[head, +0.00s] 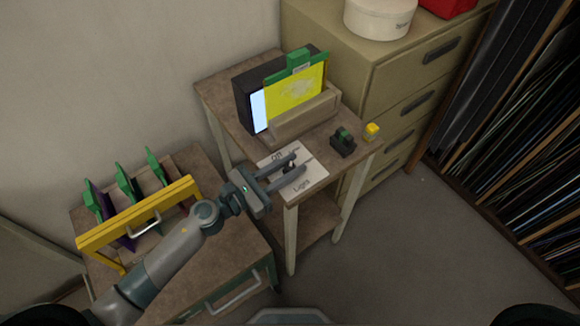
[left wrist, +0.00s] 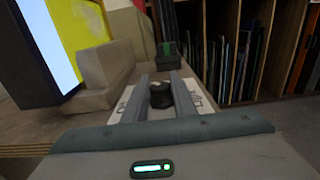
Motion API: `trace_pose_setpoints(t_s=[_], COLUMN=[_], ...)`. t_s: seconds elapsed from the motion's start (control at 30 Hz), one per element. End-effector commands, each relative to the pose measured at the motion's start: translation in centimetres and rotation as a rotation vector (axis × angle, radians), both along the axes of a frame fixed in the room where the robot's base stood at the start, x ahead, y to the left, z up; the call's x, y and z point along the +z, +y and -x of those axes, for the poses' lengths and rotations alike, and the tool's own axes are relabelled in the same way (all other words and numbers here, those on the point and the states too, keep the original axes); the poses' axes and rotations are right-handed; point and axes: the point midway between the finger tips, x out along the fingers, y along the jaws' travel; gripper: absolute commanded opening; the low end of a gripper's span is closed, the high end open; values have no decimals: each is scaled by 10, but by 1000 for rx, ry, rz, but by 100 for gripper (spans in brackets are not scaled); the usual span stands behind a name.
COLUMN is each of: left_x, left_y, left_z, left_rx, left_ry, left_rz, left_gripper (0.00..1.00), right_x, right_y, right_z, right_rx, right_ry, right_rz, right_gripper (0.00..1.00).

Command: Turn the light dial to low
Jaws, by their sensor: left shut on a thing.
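The light dial (left wrist: 161,95) is a small black knob on a white panel (head: 313,178) marked "Off" and "Light". The panel lies on the small brown table. My left gripper (head: 294,166) reaches over the panel from the left. In the left wrist view its two grey fingers (left wrist: 161,88) stand on either side of the knob, and the gripper is shut on it. In the head view the fingers partly hide the knob. I cannot read which mark the knob points to. My right gripper is not in view.
A black light box (head: 245,95) with a yellow pane (head: 298,85) in a wooden stand is behind the panel. A yellow-framed rack (head: 140,215) is at left.

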Motion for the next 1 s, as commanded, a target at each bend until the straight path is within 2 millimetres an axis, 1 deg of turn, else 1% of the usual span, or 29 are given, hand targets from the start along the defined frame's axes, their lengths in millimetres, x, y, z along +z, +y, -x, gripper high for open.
trace_pose_setpoints(t_s=[0.3, 0.33, 0.4, 0.83, 1.0], left_x=[-1, -1, -1, 0, -1], left_y=[0, 0, 0, 0, 4], left_z=[0, 0, 0, 0, 4], left_rx=[-1, -1, -1, -1, -1], left_ry=[1, 1, 1, 0, 0], left_rz=[-1, -1, -1, 0, 0], left_gripper=[2, 29, 43, 43, 43], right_x=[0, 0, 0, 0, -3], right_y=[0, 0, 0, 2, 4], right_z=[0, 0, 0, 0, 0], right_rx=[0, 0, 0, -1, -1], right_ry=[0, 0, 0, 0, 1], right_rz=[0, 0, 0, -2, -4], right_gripper=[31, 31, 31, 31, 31])
